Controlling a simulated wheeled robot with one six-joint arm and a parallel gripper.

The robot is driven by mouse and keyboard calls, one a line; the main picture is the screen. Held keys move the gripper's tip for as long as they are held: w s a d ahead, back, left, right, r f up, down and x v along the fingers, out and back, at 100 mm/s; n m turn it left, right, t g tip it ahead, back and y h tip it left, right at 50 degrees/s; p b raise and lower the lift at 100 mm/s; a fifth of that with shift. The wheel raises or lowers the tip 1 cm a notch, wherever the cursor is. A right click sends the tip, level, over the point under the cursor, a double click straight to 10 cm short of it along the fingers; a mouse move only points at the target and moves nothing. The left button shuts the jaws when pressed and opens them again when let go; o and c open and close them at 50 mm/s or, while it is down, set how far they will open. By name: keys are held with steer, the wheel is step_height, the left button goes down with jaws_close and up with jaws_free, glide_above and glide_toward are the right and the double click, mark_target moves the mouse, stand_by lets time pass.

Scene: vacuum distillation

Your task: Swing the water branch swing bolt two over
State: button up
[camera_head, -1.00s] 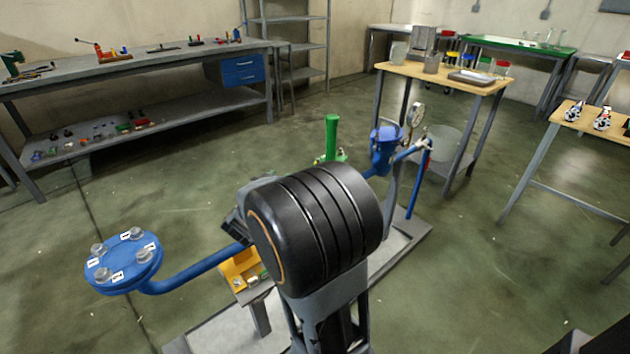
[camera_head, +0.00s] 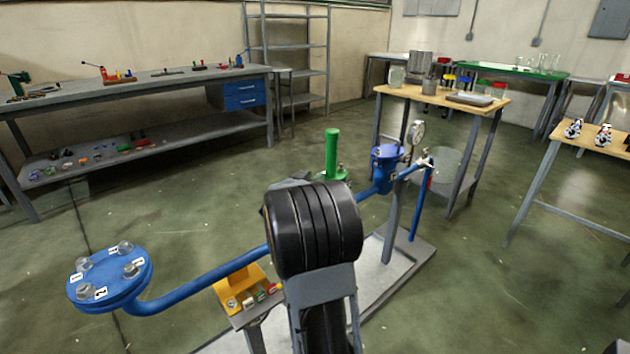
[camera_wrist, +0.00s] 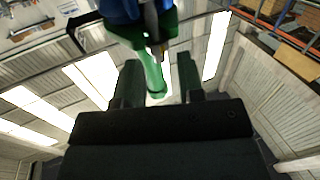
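A blue pipe run carries a blue housing (camera_head: 384,166) at centre right, near a pressure gauge (camera_head: 417,133). A blue flange (camera_head: 112,290) with several labelled bolts is at the left end. I cannot tell which part is swing bolt two. A green cylinder (camera_head: 332,152) stands upright behind my arm. My arm hides my gripper in the head view.
The rig stands on a grey base plate (camera_head: 405,250). A yellow block (camera_head: 240,287) with small coloured pieces sits below the pipe. A wooden-topped table (camera_head: 400,91) with containers stands behind right. A long grey bench (camera_head: 140,82) is behind left. Floor between is clear.

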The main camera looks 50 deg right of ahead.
steer(key=shift+w+d, duration=0.15)
steer(key=shift+d, duration=0.5)
jaws_close()
steer(key=shift+r+p, duration=0.15)
steer(key=shift+p, duration=0.2)
